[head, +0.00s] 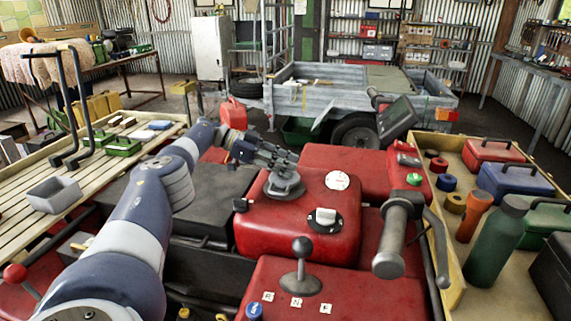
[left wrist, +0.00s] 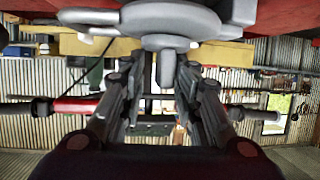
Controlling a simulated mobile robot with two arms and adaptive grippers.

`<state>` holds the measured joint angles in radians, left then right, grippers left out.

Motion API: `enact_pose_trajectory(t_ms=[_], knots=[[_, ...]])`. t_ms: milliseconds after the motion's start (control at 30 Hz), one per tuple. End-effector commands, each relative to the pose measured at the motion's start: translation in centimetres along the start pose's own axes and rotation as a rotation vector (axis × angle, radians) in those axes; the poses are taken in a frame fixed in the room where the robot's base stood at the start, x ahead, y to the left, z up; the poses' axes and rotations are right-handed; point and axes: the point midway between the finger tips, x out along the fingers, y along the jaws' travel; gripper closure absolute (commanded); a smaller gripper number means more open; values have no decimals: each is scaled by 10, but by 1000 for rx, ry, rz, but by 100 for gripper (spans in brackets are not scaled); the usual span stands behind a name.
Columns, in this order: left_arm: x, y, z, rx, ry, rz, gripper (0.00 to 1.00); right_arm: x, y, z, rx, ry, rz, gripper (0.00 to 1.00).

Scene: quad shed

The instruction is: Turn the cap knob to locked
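A grey round cap with a raised knob (head: 284,184) sits on top of the red tank (head: 300,225) in the middle of the head view. In the left wrist view the cap (left wrist: 168,25) fills the top, with its short grey stem pointing down between my fingers. My right gripper is not in view.
A white switch on a black disc (head: 325,217) sits on the tank near the cap. A gear lever (head: 302,250) stands in front, and a handlebar grip (head: 390,238) lies to the right.

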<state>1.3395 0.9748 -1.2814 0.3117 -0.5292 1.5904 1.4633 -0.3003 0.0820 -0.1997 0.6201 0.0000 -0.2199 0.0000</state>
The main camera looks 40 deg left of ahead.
Motion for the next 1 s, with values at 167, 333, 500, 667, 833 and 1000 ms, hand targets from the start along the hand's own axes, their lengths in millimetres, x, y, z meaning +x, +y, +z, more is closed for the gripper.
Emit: enact_pose_trajectory(t_ms=[167,333,500,667,833,1000], knots=[[-5,-1,-4,-2,-6,-5,69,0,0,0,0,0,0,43],[-15,0,-33,4,-1,-5,69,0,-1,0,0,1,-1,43],[-27,1,-66,4,1,-3,69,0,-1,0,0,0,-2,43],[-34,1,-86,3,-1,-2,69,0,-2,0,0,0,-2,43],[-37,2,-94,1,-1,1,69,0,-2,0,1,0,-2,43],[-37,2,-94,1,-1,1,69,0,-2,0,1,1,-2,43]])
